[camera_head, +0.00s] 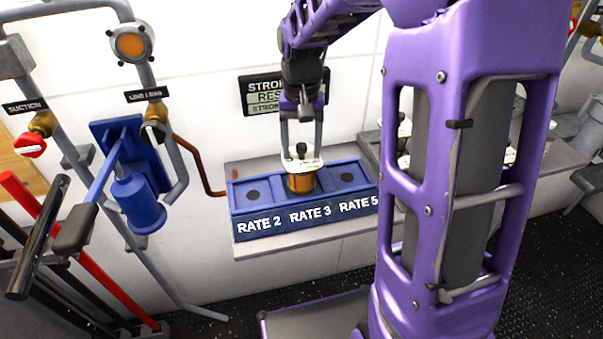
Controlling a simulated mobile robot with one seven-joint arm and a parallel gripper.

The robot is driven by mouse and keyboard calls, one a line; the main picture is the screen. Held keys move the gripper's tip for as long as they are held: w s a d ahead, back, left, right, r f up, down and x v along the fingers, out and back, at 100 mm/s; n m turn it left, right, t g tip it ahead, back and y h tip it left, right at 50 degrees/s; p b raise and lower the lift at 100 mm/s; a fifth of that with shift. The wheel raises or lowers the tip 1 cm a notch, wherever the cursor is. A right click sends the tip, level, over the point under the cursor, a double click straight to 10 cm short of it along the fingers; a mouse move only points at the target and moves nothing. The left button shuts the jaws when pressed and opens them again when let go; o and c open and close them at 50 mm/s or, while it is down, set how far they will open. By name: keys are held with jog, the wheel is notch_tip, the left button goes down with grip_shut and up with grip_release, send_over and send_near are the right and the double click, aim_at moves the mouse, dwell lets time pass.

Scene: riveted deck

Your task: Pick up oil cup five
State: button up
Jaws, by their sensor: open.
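An oil cup with an amber body (301,184) and a pale top stands upright in the middle slot, marked RATE 3, of a blue holder (262,224). I cannot read any number on this cup. The slots marked RATE 2 and RATE 5 look empty. My gripper (301,152) points down right over this cup, open, with its fingers on either side of the cup's upper part. I cannot tell whether they touch it. More pale-topped items stand on the shelf behind my purple column, mostly hidden, and I cannot tell which is oil cup five.
The holder stands on a grey shelf (285,244) against a white wall. A sign (262,95) hangs above, partly covered by my arm. A blue hand pump (135,195), pipes and a red-handled suction valve (32,144) are at left. My column blocks the right part of the shelf.

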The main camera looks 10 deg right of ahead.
grip_shut()
jog(key=shift+r, duration=0.1)
dwell(1.2)
